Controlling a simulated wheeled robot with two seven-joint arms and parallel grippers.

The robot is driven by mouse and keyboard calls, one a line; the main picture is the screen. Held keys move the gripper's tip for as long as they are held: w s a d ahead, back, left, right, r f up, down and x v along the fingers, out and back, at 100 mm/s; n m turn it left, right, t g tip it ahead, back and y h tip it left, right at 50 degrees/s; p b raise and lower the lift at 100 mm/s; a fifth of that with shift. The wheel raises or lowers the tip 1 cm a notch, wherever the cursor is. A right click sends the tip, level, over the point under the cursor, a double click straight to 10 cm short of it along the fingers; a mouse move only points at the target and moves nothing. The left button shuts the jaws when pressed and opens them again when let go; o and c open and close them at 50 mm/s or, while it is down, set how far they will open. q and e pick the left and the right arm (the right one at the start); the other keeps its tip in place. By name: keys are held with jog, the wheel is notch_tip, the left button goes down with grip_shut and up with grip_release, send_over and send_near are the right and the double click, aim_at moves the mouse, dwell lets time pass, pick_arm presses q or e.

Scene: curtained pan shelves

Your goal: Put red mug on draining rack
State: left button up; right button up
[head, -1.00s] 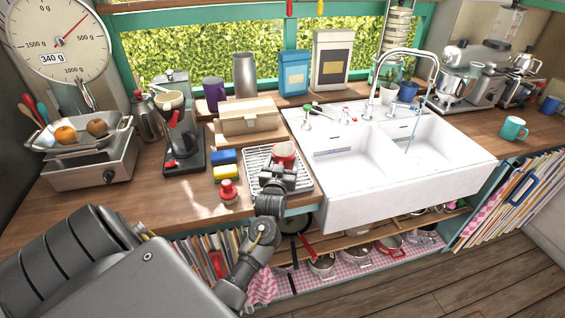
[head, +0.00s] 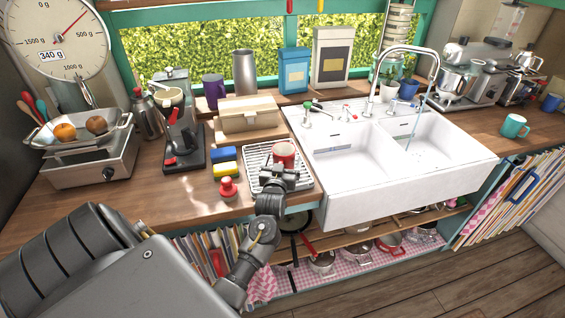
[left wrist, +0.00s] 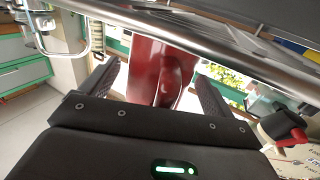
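The red mug (head: 283,154) stands about upright on the draining rack (head: 252,167), a ribbed metal tray left of the sink. My left gripper (head: 278,176) is at the rack's front part, just in front of the mug, and hides some of its lower side. In the left wrist view the mug (left wrist: 160,70) is between the two fingers (left wrist: 160,85), its handle facing the camera. Gaps show between the mug and both fingers, so the gripper looks open around it. The rack's metal rim (left wrist: 215,38) crosses the top of that view. My right gripper is not in view.
Left of the rack are a blue sponge (head: 223,155), a yellow sponge (head: 227,170) and a red-topped item (head: 228,189). A wooden box (head: 249,117) stands behind. The white double sink (head: 390,150) is right. A teal mug (head: 514,126) stands at the far right.

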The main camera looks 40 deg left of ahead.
pick_arm(q)
jog(key=shift+o, duration=0.7)
jog(key=shift+f, duration=0.1)
jog(key=shift+s+d+f, duration=0.1)
jog(key=shift+s+d, duration=0.05)
jog(key=shift+s, duration=0.1)
jog(key=b+v, duration=0.3)
jog(key=v, duration=0.7)
jog(key=shift+r, duration=0.2)
jog(key=shift+d, duration=0.1)
jog(key=shift+c, duration=0.3)
grip_shut()
jog(key=shift+r, duration=0.1)
